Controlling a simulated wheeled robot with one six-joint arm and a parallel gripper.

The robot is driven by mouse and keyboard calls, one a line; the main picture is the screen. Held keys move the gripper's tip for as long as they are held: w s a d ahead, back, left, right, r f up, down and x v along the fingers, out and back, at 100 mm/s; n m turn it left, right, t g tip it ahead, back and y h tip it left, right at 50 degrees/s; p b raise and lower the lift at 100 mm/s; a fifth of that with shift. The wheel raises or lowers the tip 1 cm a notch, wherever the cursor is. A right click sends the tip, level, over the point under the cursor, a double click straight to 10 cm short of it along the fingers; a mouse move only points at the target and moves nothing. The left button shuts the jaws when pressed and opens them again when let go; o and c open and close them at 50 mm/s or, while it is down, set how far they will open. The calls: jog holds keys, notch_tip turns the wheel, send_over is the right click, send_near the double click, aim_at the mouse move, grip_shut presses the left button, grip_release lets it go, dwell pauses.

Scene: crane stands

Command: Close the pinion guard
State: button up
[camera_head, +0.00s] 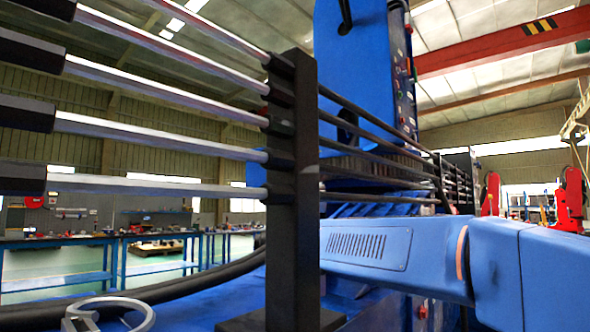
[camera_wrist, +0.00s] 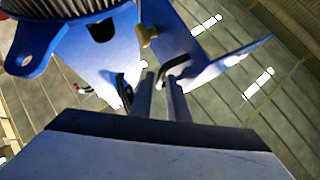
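In the wrist view, my gripper (camera_wrist: 160,80) shows two grey fingers with a gap between them. Pale background shows through the gap. A dark curved piece, like a handle (camera_wrist: 163,70), lies at or near the fingertips; I cannot tell whether they touch it. A grey ribbed part, perhaps the pinion (camera_wrist: 75,6), is at the top left above a blue bracket (camera_wrist: 65,38) with a holed tab. A blue angled plate (camera_wrist: 225,66), possibly the guard, sticks out to the right. A brass-coloured knob (camera_wrist: 148,37) sits between them. I cannot make out the guard or gripper in the head view.
In the head view, a black post (camera_head: 292,200) carries several metal rods (camera_head: 160,90) across the left. A tall blue housing (camera_head: 352,65) stands behind it. A black curved hose (camera_head: 190,285) runs low at the left. Workbenches (camera_head: 110,240) stand far behind.

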grip_shut()
dwell(1.3)
